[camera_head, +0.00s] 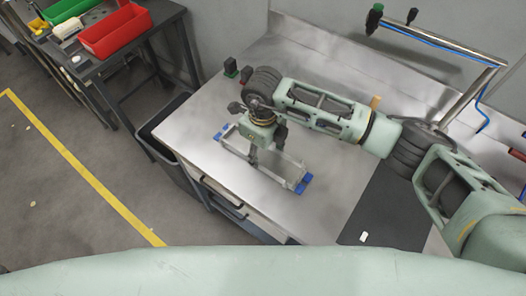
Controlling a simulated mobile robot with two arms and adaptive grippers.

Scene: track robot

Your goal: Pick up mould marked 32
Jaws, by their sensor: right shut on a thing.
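A long, narrow grey metal mould (289,175) is on the steel worktop, set at a slant, with a blue patch at each end. No number can be read on it from here. My right gripper (264,154) points down over the middle of the mould and is shut on it. The gripper and wrist hide part of the mould's middle. I cannot tell whether the mould rests on the worktop or is slightly raised. My left gripper is not in view.
The steel worktop (215,95) is clear around the mould. A dark mat (375,212) with a small white piece lies to the right. A black bin (165,125) stands by the worktop's left edge. A side table holds red (115,32) and green bins. A metal rail (440,54) is at the back right.

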